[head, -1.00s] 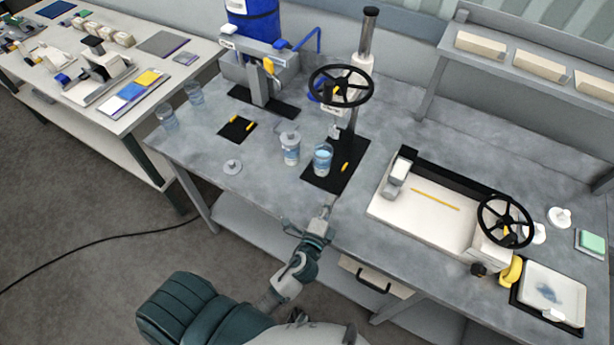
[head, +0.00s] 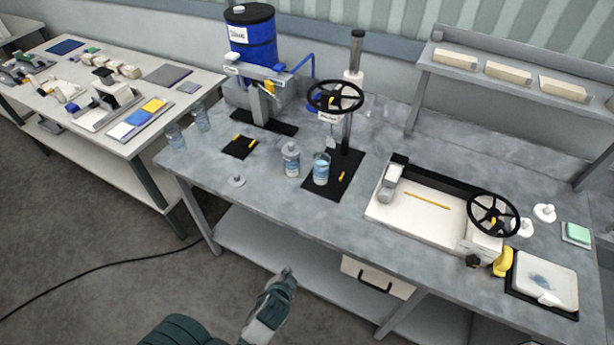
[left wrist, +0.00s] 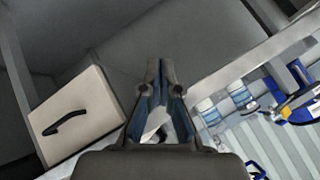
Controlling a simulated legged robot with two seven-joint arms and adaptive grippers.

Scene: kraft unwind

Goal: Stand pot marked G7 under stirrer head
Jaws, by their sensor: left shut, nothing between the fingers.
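A clear pot with blue liquid (head: 321,170) stands upright on the black base plate (head: 343,184) of the stirrer stand, close to below the stirrer head (head: 331,114). I cannot tell whether it is exactly centred. A lidded pot (head: 291,160) stands just left of the plate. The G7 marking is not readable on either pot. Both pots seem to show in the left wrist view (left wrist: 208,112). My left gripper (head: 287,272) is shut and empty, in front of the bench and below its top, clear of the pots. My right gripper is not in view.
A black pad (head: 238,147), a white lid (head: 237,181) and two clear cups (head: 176,136) are on the bench's left side. A blue drum (head: 252,40) stands behind. A white machine with a handwheel (head: 493,214) takes up the right. A drawer (head: 377,276) hangs below the front edge.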

